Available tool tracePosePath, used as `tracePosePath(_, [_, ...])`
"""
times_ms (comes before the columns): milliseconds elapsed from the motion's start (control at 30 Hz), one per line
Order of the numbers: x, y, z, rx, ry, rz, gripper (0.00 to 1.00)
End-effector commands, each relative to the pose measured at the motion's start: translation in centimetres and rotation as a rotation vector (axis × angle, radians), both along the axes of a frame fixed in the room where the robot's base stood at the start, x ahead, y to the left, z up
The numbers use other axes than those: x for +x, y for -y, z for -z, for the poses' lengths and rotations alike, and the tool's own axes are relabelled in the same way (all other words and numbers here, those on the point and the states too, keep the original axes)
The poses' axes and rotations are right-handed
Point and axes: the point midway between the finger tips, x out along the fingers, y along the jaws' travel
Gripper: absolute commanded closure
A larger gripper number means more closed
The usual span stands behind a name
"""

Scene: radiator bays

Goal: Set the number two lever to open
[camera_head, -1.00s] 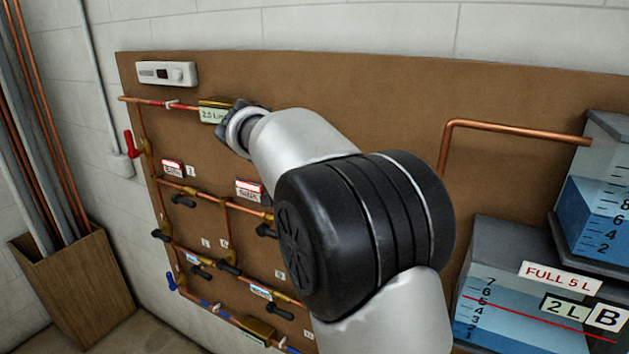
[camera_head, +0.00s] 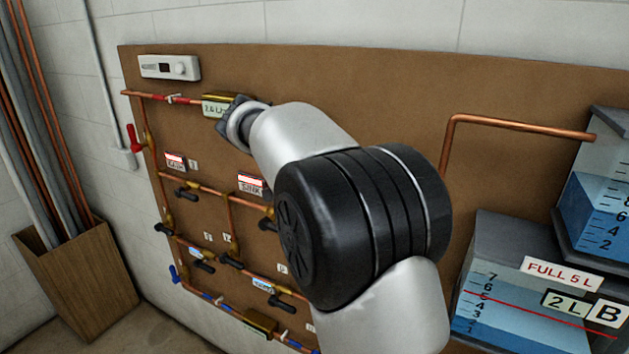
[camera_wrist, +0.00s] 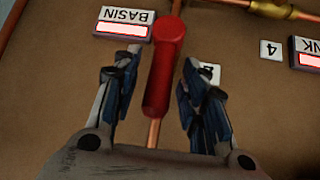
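In the wrist view a red lever handle (camera_wrist: 164,65) stands between the two fingers of my gripper (camera_wrist: 157,72). The fingers are spread, with a gap on each side of the handle. A BASIN label (camera_wrist: 124,23), upside down here, is by the left fingertip. A number tile (camera_wrist: 209,73) is partly hidden by the right finger, and I cannot make it out for certain. In the head view my arm covers the fingers and this lever. Another red lever (camera_head: 132,138) is at the board's left edge, with several black levers, such as one lower down (camera_head: 203,266).
Water tanks (camera_head: 515,290) stand at the right. A wooden bin (camera_head: 85,280) of pipes stands at the left.

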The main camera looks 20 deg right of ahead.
Motion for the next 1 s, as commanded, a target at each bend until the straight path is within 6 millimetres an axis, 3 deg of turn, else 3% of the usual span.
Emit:
tracePosePath(267, [-0.3, -0.7, -0.8, 0.000, 0.002, -0.001, 0.60])
tracePosePath(700, [-2.9, -6.3, -6.9, 0.002, 0.003, -0.002, 0.60])
tracePosePath(1000, [-3.7, -7.7, -8.5, 0.000, -0.001, -0.001, 0.60])
